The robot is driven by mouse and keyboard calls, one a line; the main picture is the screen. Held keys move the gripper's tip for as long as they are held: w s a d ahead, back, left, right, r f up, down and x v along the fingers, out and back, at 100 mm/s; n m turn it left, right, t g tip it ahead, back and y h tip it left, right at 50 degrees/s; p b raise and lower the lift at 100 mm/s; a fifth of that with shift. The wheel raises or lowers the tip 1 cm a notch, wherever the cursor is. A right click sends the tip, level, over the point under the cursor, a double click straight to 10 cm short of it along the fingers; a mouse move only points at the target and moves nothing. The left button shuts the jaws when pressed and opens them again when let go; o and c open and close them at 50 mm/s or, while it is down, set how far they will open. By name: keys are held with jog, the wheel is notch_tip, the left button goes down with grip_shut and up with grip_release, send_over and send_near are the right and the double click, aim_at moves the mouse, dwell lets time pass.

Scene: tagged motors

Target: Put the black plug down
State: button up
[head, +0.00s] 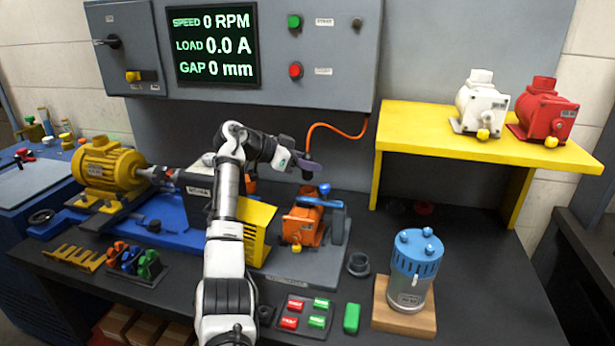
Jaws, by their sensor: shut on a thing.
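My gripper (305,163) is in the air above the orange motor, in front of the grey panel's lower edge. It is shut on a small dark piece at the end of an orange cable (340,128), which I take to be the black plug (311,168). The jaws partly hide it, and its exact shape is too small to tell. The cable arches up and right to the panel. The orange motor (303,224) stands below the gripper on a grey base, with a blue clamp (320,202) over it. A black round cup-like piece (358,265) stands on the bench to its right.
A yellow shelf (440,135) on the right holds a white motor (481,105) and a red motor (543,110). A blue-topped canister (415,268) stands on a wooden block. A button pad (305,315) lies at the front. The dark bench is clear at far right.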

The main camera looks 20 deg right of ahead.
aim_at(308, 179)
jog(key=shift+f+p, duration=0.55)
jog(key=shift+f, duration=1.85)
jog(key=shift+f, duration=0.1)
jog(key=shift+f, duration=0.15)
jog(key=o, duration=1)
